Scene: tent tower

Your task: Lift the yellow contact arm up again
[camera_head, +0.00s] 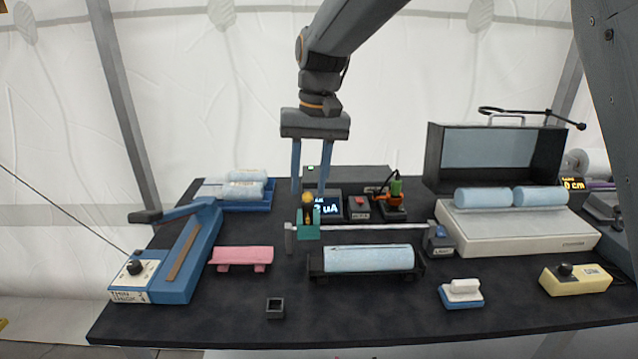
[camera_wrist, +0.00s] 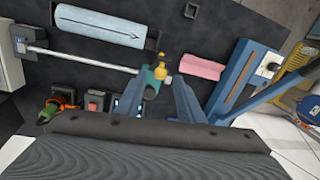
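The yellow contact arm has a yellow knob (camera_head: 307,199) on a teal carriage (camera_head: 308,231), which sits near the left end of a grey rail (camera_head: 380,227). The knob (camera_wrist: 161,60) and carriage (camera_wrist: 150,82) also show in the wrist view. My gripper (camera_head: 309,196) points down with its two blue fingers apart, one on each side of the knob in the head view. In the wrist view my gripper (camera_wrist: 158,84) has nothing visibly clamped. I cannot tell whether a finger touches the arm. A light blue roll (camera_head: 368,259) lies in a black cradle in front of the rail.
A lit meter (camera_head: 329,206) stands behind the rail. A white-topped machine (camera_head: 520,237) fills the right. A small black holder (camera_head: 275,307) and a blue-white block (camera_head: 461,294) sit in front.

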